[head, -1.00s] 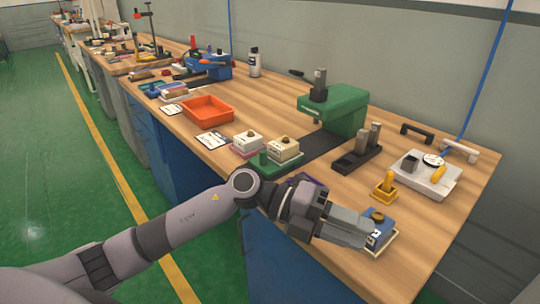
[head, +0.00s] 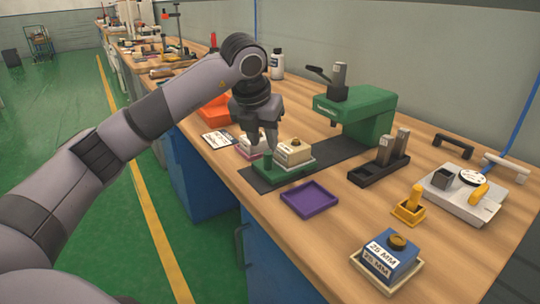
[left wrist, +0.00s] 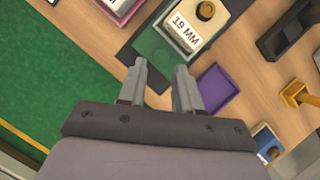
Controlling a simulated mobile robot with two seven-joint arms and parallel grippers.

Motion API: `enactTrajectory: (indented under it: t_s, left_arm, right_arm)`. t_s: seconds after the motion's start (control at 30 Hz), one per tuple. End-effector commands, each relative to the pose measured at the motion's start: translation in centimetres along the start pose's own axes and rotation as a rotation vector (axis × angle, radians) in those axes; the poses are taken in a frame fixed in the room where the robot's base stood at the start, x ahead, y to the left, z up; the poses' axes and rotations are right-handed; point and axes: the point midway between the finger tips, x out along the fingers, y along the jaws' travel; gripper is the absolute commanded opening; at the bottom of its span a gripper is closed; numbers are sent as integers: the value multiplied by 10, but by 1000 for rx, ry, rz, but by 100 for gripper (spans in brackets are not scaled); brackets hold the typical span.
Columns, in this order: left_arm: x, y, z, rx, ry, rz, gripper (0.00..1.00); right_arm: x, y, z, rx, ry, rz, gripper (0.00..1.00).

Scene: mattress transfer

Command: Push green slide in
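The green slide (head: 268,178) is a flat green plate with an upright green knob, lying on a dark strip in front of the green press (head: 362,112). A cream block labelled 19 MM (head: 294,153) sits on the slide; it also shows in the left wrist view (left wrist: 190,22). My left gripper (head: 264,143) points down just above and around the knob's area. In the left wrist view its two fingers (left wrist: 160,82) are apart with nothing seen between them, and the slide (left wrist: 150,45) lies just beyond their tips. My right gripper is not in view.
A purple tray (head: 310,198) lies empty right of the slide. A blue block (head: 391,258) sits on a cream tray near the front edge. A yellow holder (head: 410,207) and a black rack (head: 379,172) stand to the right. A pink tray (head: 243,151) is close behind my gripper.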

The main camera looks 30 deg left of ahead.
Motion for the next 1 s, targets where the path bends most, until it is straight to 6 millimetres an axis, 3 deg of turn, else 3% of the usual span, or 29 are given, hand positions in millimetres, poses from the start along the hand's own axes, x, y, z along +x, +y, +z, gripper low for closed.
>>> enactTrajectory:
  t_s: [0.3, 0.7, 0.77, 0.8, 0.83, 1.0]
  left_arm:
    - [49, -2, -2, 3, 4, -4, 34]
    - [59, -2, -1, 4, 1, -5, 34]
    - [59, -2, -1, 4, 1, -5, 17]
    - [59, -2, -1, 4, 1, -5, 4]
    - [59, -2, -1, 4, 1, -5, 0]
    - [58, -2, 0, 4, 2, -6, 0]
  right_arm:
    - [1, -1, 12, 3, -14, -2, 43]
    - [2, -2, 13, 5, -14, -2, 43]
    - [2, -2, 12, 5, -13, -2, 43]
    - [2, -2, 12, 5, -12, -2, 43]
    - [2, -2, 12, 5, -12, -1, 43]
    - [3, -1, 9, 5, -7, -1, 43]
